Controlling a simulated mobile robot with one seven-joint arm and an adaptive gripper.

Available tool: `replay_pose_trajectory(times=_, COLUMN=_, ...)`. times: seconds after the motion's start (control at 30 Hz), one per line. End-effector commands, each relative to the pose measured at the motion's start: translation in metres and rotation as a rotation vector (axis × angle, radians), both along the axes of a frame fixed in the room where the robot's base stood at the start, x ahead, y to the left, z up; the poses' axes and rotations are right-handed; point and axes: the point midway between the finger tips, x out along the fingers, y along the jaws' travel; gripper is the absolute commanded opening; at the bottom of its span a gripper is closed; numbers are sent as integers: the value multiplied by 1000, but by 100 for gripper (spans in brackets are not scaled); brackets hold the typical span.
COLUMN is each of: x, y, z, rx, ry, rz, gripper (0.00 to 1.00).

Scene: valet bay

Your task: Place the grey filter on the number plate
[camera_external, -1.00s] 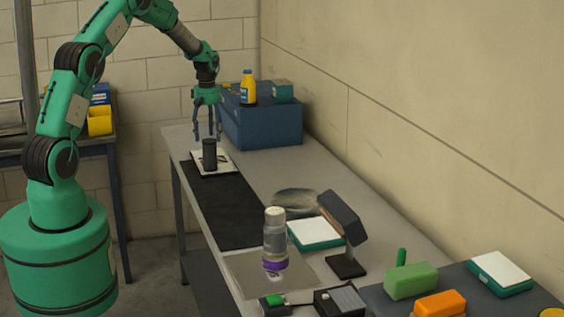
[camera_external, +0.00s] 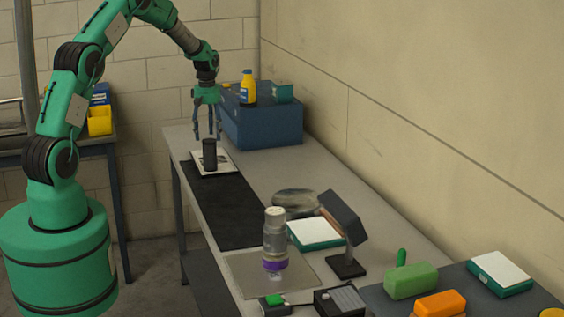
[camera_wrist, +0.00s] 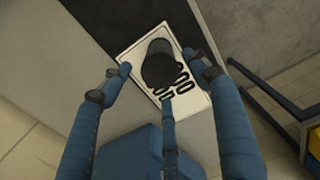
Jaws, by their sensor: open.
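The grey filter (camera_external: 209,155) is a dark upright cylinder standing on the white number plate (camera_external: 226,165) at the far end of the bench. In the wrist view the filter (camera_wrist: 159,66) stands on the upper part of the plate (camera_wrist: 133,51), beside its black characters. My gripper (camera_external: 207,138) is above the filter with its fingers spread. In the wrist view my gripper's fingers (camera_wrist: 162,88) are apart, with the filter beyond their tips and none seen closed on it.
A blue box (camera_external: 262,124) with a yellow bottle (camera_external: 248,87) on it stands close behind my gripper. A black mat (camera_external: 228,205) lies in front of the plate. A clear bottle with a purple band (camera_external: 275,240), a dark lamp-like stand (camera_external: 344,220) and several boxes are nearer.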

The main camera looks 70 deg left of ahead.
Motion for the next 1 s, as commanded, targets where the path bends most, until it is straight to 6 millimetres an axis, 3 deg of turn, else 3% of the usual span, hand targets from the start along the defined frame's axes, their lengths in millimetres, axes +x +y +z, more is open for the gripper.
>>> replay_pose_trajectory(times=0.17, x=3, y=-6, z=8, rx=4, ry=-4, rz=-15, gripper=61)
replay_pose_trajectory(times=0.37, x=13, y=-34, z=41, rx=20, ry=-19, rz=-84, gripper=61)
replay_pose_trajectory(times=0.7, x=28, y=-136, z=140, rx=71, ry=-68, rz=-328, gripper=61)
replay_pose_trajectory(times=1.0, x=17, y=-236, z=217, rx=122, ry=-114, rz=-558, gripper=61)
